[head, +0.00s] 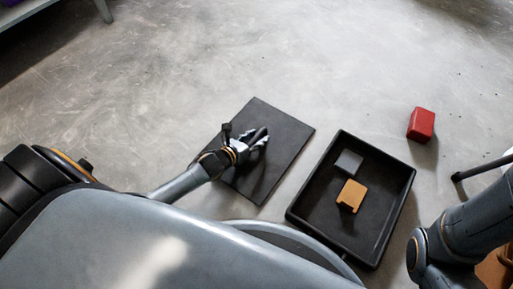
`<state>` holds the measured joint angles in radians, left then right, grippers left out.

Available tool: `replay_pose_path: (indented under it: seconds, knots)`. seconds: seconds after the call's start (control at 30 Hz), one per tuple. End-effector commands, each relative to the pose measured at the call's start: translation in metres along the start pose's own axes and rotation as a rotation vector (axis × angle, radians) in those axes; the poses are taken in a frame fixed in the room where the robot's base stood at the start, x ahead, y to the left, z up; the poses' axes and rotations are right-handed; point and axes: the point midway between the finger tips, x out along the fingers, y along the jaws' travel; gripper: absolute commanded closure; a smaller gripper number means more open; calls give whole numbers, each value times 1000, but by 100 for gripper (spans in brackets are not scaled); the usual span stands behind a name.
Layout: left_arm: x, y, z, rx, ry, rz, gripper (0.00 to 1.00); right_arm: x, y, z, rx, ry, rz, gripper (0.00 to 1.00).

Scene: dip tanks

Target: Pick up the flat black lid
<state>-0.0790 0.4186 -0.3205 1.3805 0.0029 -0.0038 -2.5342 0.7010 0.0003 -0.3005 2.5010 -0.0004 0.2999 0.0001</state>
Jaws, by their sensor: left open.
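The flat black lid (285,128) lies on the grey floor, left of the black tray. My left gripper (263,135) is over the middle of the lid, with its fingers open. I cannot tell whether the fingertips touch the lid. The gripper and its shadow hide part of the lid's surface. My right arm comes in at the lower right, but its gripper is not in view.
A black open tray (375,152) stands right of the lid, holding a grey block (348,162) and an orange-yellow block (352,195). A red block (421,124) sits on the floor beyond the tray. The floor behind the lid is clear.

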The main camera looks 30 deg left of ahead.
Motion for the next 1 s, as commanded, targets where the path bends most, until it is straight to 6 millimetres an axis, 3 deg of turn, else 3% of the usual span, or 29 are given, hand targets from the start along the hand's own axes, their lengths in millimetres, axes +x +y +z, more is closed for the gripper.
replay_pose_path:
  seconds: [0.3, 0.53, 1.0]
  knots:
    - [4, 0, 0, 0, 1, 0, 55, -3, -1, -1, 0, 0, 0, 8]
    - [4, 0, 0, 0, 1, 0, 100, -3, -1, -1, 0, 0, 0, 8]
    - [3, -1, 4, 0, -2, -1, 100, 0, 0, 0, 0, -1, 0, 8]
